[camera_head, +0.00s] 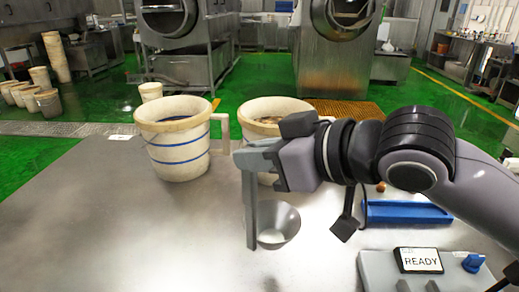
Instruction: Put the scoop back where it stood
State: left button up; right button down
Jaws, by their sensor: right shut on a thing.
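The scoop (279,225) is a grey metal, cone-shaped cup with a pale inside, in the middle of the head view. My right gripper (252,228) reaches in from the right, a finger pointing down along the scoop's left side, and is shut on it. The exact grip point and any handle are hidden behind the gripper. I cannot tell whether the scoop touches the table. My left gripper is not in view.
A cream bucket with blue bands (180,150) stands behind on the grey table (90,235). A second bucket (268,106) is partly behind my right gripper. A blue tray (405,213) and a grey box with a READY display (420,261) lie right. The table's left is clear.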

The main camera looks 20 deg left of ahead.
aim_at(256, 195)
notch_tip(256, 195, down, 5)
jog(key=b, duration=0.5)
jog(key=shift+r, duration=0.15)
jog(key=shift+f+b, duration=0.35)
jog(key=shift+f, duration=0.8)
grip_release()
